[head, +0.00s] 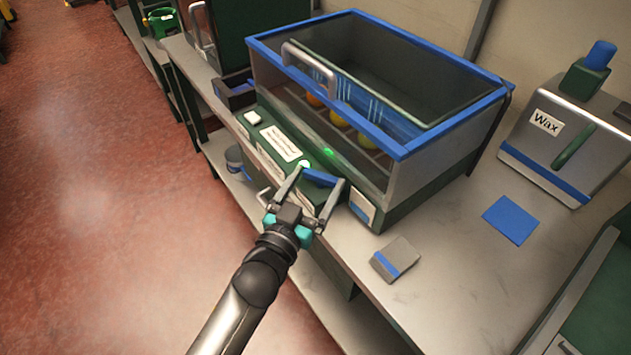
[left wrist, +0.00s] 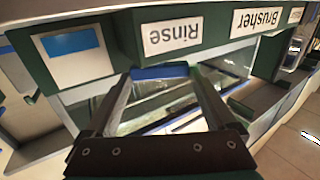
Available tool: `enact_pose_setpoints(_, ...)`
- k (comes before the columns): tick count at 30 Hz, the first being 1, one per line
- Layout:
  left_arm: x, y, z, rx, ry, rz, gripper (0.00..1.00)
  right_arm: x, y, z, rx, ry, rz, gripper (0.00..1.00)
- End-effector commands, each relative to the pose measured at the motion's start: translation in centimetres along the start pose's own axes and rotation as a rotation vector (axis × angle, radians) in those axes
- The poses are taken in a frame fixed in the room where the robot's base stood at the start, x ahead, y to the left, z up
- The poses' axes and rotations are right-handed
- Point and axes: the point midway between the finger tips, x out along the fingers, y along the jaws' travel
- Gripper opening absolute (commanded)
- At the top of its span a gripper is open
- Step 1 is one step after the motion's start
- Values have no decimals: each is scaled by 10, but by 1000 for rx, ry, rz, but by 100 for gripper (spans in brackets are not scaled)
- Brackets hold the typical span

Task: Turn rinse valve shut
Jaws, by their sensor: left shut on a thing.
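My left gripper (head: 320,178) is shut on the blue rinse valve handle (head: 318,176), at the front of the green machine base (head: 405,203). In the left wrist view the blue handle (left wrist: 160,72) spans between the two fingertips, just below the upside-down "Rinse" label (left wrist: 172,36). In the head view the handle lies slightly tilted, with a fingertip at each end. My right gripper is not in view.
A blue-rimmed clear tank (head: 400,152) holds several orange and yellow fruits. A green light (head: 328,152) glows on its front. On the grey counter are a small grey block (head: 398,258), a blue square (head: 510,220) and a Wax unit (head: 560,130). Red floor lies left.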

Motion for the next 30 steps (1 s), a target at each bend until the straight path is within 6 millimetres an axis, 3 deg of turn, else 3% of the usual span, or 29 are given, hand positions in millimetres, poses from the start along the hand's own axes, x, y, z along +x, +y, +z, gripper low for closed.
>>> enact_pose_setpoints(16, 1, -9, -1, 8, -5, 253, 34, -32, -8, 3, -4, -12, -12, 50)
enact_pose_setpoints(30, 3, -13, 1, 2, -2, 487, 34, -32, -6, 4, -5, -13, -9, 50)
